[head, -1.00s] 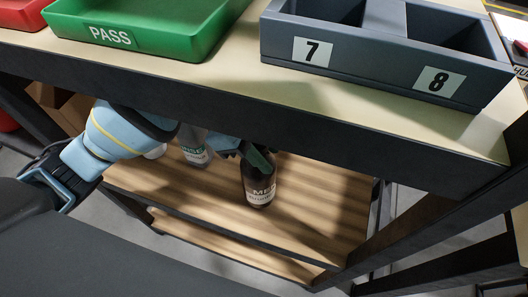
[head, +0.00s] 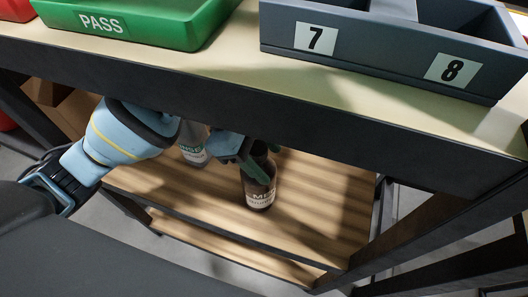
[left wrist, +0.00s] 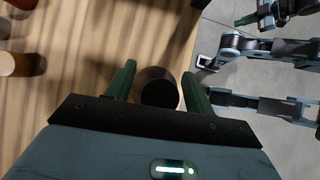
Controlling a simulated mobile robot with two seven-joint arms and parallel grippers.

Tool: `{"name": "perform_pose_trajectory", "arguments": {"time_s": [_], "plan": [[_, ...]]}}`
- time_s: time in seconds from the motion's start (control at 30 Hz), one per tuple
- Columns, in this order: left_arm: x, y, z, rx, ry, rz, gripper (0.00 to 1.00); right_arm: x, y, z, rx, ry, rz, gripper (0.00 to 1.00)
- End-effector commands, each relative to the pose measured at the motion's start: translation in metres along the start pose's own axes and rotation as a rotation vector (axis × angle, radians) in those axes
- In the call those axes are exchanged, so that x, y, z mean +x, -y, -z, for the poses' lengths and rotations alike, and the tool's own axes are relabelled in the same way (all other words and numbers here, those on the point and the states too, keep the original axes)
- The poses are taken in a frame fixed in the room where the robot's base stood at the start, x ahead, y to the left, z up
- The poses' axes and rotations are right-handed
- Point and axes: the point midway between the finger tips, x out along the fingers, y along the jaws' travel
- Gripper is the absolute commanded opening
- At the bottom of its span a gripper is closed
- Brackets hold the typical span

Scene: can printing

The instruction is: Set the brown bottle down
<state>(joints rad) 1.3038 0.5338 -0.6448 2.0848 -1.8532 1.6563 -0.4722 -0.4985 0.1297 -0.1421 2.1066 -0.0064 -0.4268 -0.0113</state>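The brown bottle (head: 260,192) stands upright on the wooden lower shelf (head: 315,205), with a white label facing me. My left gripper (head: 251,160) is around its upper part; it also shows in the left wrist view (left wrist: 158,85). There its two green fingers are apart, one on each side of the bottle's dark top (left wrist: 158,95), with narrow gaps. Part of the bottle is hidden behind a finger in the head view. What looks like my right gripper (left wrist: 275,12) is at the top right of the left wrist view, cut off by the edge, its finger state unclear.
A clear bottle with a green-lettered label (head: 194,150) stands left of the brown one, partly behind my arm. The tabletop edge (head: 200,85) overhangs the shelf. A green PASS tray (head: 165,32) and a grey numbered bin (head: 385,55) are above. The shelf's right side is clear.

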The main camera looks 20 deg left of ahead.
Motion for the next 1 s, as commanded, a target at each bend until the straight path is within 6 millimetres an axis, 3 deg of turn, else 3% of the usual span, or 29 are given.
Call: {"name": "perform_pose_trajectory", "arguments": {"time_s": [0.2, 0.33, 0.73, 1.0], "plan": [[-0.003, 0.0, -0.002, 0.0, 0.001, -0.001, 0.53, -0.003, 0.0, 0.0, -0.001, 0.002, 0.0, 0.0], [-0.017, -0.001, -0.002, 0.0, -0.001, -0.003, 0.53, -0.009, 0.001, 0.005, -0.001, -0.004, 0.0, 0.0], [-0.056, -0.001, 0.068, -0.006, -0.004, -0.001, 0.53, 0.002, 0.002, -0.009, 0.001, 0.014, 0.006, 0.0], [-0.075, 0.0, 0.096, -0.002, -0.001, 0.001, 0.53, 0.007, -0.003, -0.014, 0.0, 0.021, -0.002, 0.0]]}}
